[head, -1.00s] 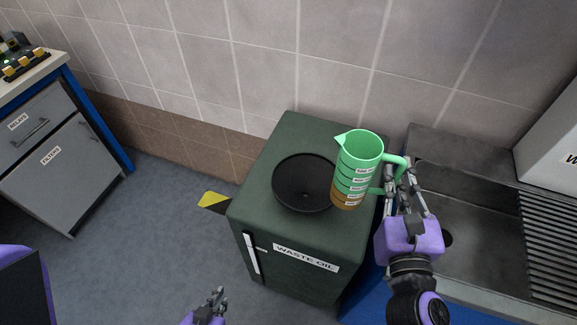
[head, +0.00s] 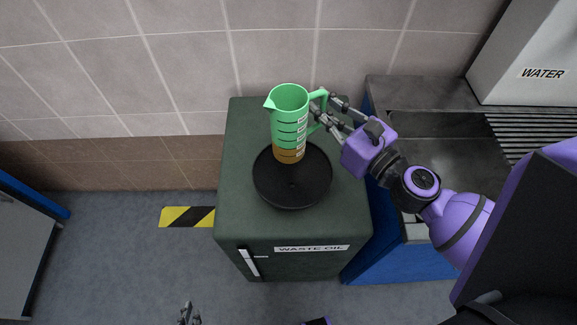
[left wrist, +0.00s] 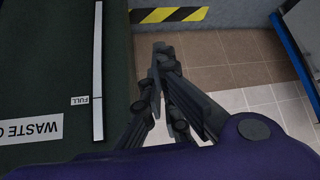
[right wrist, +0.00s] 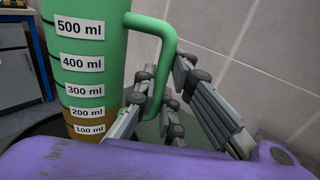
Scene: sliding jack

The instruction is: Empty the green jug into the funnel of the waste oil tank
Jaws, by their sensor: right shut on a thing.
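The green jug (head: 289,113) is held upright above the back part of the black funnel (head: 292,190) on the dark green waste oil tank (head: 240,225). Its spout points left in the head view. Brown liquid fills its bottom, up to about the 200 ml label in the right wrist view (right wrist: 85,85). My right gripper (head: 322,112) is shut on the jug's handle (right wrist: 165,55), on the jug's right side. My left gripper (head: 189,312) is low in front of the tank, empty, with its fingertips together in the left wrist view (left wrist: 162,58).
A sink (head: 440,165) with a drainboard stands right of the tank, with a white water container (head: 530,50) behind. The tiled wall (head: 180,80) is close behind the tank. A yellow and black floor strip (head: 185,217) lies left of it, where the floor is open.

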